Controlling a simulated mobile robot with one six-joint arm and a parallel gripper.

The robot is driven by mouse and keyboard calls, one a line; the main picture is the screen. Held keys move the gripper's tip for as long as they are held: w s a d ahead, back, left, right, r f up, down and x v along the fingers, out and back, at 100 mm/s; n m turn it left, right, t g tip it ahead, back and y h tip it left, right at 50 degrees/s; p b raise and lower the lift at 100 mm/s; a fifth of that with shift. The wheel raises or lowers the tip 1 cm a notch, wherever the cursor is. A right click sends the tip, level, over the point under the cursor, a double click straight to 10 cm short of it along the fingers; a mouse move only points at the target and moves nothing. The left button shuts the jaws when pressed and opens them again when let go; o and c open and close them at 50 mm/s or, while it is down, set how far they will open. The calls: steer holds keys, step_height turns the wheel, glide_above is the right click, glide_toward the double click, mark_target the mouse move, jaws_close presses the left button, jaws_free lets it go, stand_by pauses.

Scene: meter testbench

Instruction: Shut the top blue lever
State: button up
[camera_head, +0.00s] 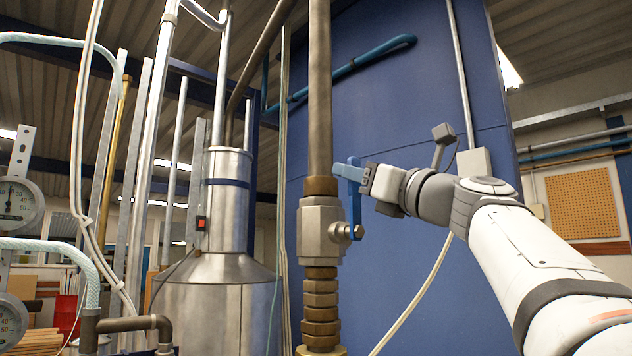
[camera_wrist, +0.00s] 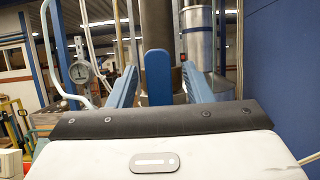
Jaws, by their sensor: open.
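The blue lever (camera_head: 356,208) stands upright beside the steel valve body (camera_head: 318,230) on the vertical pipe. Its lower end meets the valve's stem at the right. My gripper (camera_head: 347,172) reaches in from the right, with its blue fingers at the lever's upper part. In the wrist view the lever (camera_wrist: 158,82) stands between my two open blue fingers (camera_wrist: 159,70), with a gap visible on each side. Part of the lever's upper end is hidden by my finger in the head view.
A brown pipe (camera_head: 320,90) rises above the valve, with brass fittings (camera_head: 320,300) below it. A steel tank (camera_head: 222,290) stands to the left. A blue wall panel (camera_head: 420,110) is behind my gripper. Round gauges (camera_head: 18,203) are at the far left.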

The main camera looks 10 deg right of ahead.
steer(key=shift+w+a+r, duration=0.25)
steer(key=shift+w+a, duration=0.1)
jaws_close()
stand_by(0.4)
